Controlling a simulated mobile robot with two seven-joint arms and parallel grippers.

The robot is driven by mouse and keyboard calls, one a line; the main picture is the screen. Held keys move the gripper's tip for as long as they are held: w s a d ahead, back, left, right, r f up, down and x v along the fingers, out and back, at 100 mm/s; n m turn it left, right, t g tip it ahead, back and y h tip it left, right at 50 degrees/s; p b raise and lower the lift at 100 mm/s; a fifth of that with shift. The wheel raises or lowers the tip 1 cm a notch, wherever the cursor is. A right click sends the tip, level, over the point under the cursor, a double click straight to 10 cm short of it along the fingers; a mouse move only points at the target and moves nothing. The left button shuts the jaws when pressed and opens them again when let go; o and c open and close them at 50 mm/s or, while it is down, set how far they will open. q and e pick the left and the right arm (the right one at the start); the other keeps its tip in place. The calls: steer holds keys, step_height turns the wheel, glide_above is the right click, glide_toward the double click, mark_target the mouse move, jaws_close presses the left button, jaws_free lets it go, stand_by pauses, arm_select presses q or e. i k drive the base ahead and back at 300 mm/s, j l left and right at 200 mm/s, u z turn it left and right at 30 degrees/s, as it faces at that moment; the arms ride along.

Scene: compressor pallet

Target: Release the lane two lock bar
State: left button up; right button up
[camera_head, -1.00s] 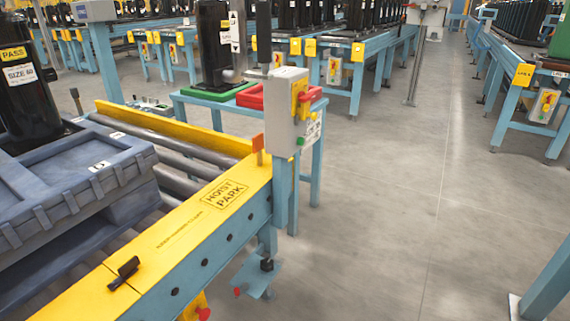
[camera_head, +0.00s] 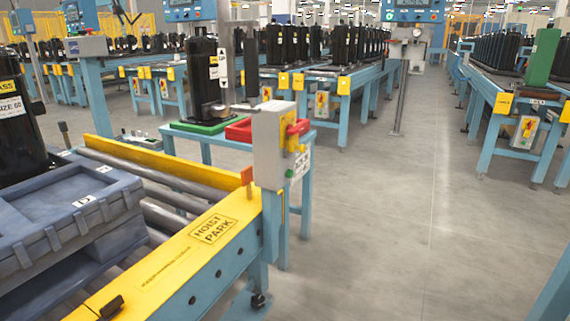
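Neither of my grippers shows in the head view. No part in view is clearly marked as the lane two lock bar. A small black handle (camera_head: 108,307) sits on the yellow rail (camera_head: 165,270) marked HOIST PARK, at the bottom left. On the right, a blue lane frame (camera_head: 500,120) carries yellow tags (camera_head: 503,103) too small to read surely, and another switch box (camera_head: 525,131).
A grey-blue pallet (camera_head: 60,215) carrying a black compressor (camera_head: 22,120) rests on the rollers at left. A small blue table holds a green tray (camera_head: 200,127) and a red tray (camera_head: 238,131). The grey floor (camera_head: 400,230) is open at centre right.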

mark_target(292, 142)
steer(key=i+l+u, duration=0.1)
steer(key=i+l, duration=0.35)
steer(key=i, duration=0.15)
steer(key=i+l+u, duration=0.1)
steer(key=i+l, duration=0.4)
steer(key=i, duration=0.1)
